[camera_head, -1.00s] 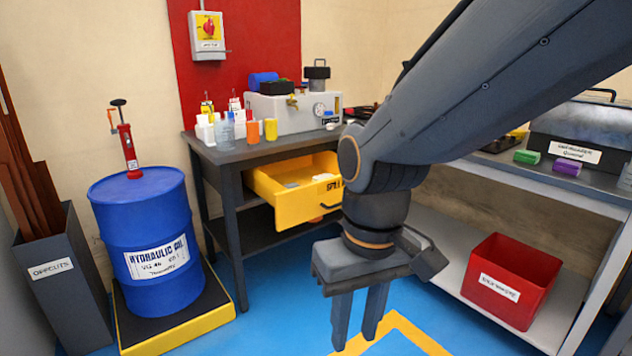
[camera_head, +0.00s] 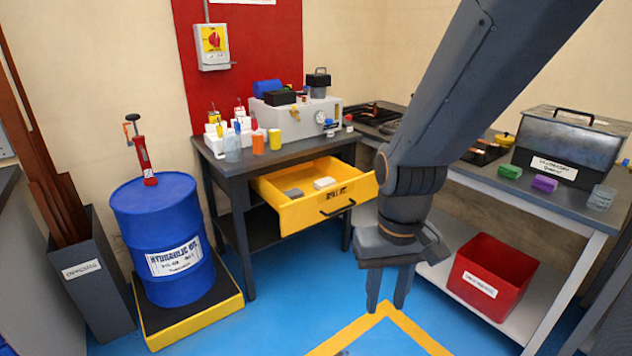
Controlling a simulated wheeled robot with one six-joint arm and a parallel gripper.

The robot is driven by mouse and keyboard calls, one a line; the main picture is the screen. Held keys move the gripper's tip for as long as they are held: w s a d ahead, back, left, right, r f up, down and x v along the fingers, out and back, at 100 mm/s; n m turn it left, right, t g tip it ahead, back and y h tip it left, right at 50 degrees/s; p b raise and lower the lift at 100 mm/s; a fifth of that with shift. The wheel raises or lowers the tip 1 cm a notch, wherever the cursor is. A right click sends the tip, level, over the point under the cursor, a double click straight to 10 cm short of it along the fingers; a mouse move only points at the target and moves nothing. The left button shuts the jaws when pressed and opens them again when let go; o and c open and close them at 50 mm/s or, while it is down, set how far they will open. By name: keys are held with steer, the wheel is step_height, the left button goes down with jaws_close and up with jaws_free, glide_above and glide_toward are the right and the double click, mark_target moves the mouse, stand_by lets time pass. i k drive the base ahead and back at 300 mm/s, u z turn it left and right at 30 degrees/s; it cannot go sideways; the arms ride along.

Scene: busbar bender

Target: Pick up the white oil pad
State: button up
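The white oil pad (camera_head: 325,183) lies inside the open yellow drawer (camera_head: 310,215), toward its right side. A grey pad (camera_head: 293,193) lies in the same drawer to its left. My gripper (camera_head: 386,304) hangs pointing down, to the right of and lower in the picture than the drawer. Its two fingers are apart with blue floor showing between them, so it is open and empty. Nothing covers the white pad.
The dark workbench (camera_head: 236,168) above the drawer carries bottles, cups and a grey machine (camera_head: 298,117). A blue oil drum (camera_head: 165,240) stands at left. A red bin (camera_head: 492,282) sits on the right bench's lower shelf. Blue floor is clear in front of the drawer.

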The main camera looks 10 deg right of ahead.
mark_target(323, 183)
steer(key=u, duration=0.6)
steer(key=i, duration=0.9)
steer(key=u, duration=0.5)
steer(key=i, duration=0.85)
steer(key=z, duration=1.1)
steer(key=i, duration=0.85)
steer(key=z, duration=0.85)
